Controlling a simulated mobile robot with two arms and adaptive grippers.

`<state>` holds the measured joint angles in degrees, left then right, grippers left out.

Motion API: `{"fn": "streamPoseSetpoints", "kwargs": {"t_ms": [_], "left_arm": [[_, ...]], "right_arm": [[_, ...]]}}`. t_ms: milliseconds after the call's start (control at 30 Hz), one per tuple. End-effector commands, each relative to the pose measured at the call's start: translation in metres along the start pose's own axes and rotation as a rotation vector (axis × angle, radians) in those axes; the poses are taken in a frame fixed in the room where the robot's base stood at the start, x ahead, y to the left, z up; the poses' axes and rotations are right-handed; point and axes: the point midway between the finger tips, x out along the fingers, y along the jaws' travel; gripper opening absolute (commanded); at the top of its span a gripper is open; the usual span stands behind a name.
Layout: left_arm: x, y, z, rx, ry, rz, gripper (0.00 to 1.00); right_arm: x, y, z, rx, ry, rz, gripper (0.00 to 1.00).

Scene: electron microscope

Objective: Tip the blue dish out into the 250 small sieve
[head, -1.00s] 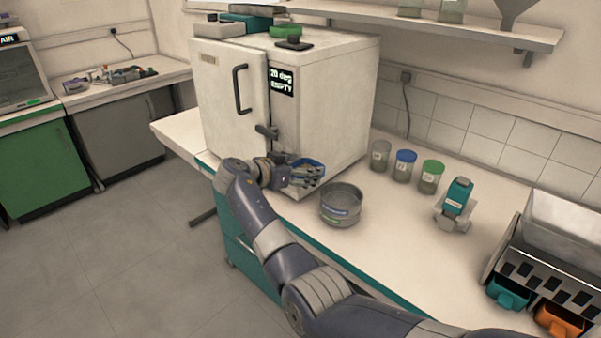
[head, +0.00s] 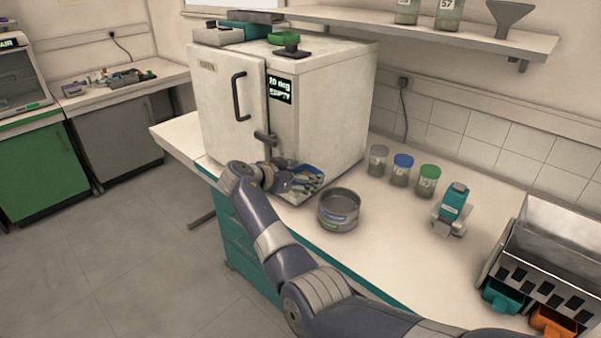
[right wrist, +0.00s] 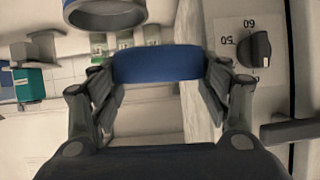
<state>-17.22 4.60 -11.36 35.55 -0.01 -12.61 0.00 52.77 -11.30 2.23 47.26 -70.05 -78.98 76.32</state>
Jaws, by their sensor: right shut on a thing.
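My right gripper (head: 300,182) is shut on the blue dish (head: 313,169), in front of the oven's right side. In the right wrist view the dish (right wrist: 158,64) shows as a blue wall between the two fingers of the right gripper (right wrist: 160,82). The dish's contents are hard to make out behind the fingers. A round grey metal sieve (head: 338,204) with blue and green labels stands on the bench, just right of and nearer than the dish. Its label is too small to read. A grey ring, likely this sieve, shows at the top of the right wrist view (right wrist: 105,14). My left gripper is out of view.
A white oven (head: 325,112) stands close behind the gripper. Jars with grey (head: 377,160), blue (head: 401,169) and green (head: 427,181) lids stand behind the sieve. A teal device (head: 452,209) and a rack with bins (head: 545,265) stand to the right. Bench is clear between them.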

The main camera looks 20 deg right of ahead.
Motion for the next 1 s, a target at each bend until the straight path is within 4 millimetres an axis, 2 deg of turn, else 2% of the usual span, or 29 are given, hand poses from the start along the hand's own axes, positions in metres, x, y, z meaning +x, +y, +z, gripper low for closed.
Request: {"fn": "streamPoseSetpoints", "kwargs": {"t_ms": [1000], "left_arm": [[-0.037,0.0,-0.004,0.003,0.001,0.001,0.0]], "right_arm": [[0.007,0.009,-0.007,0.085,-0.09,-0.034,0.45]]}}
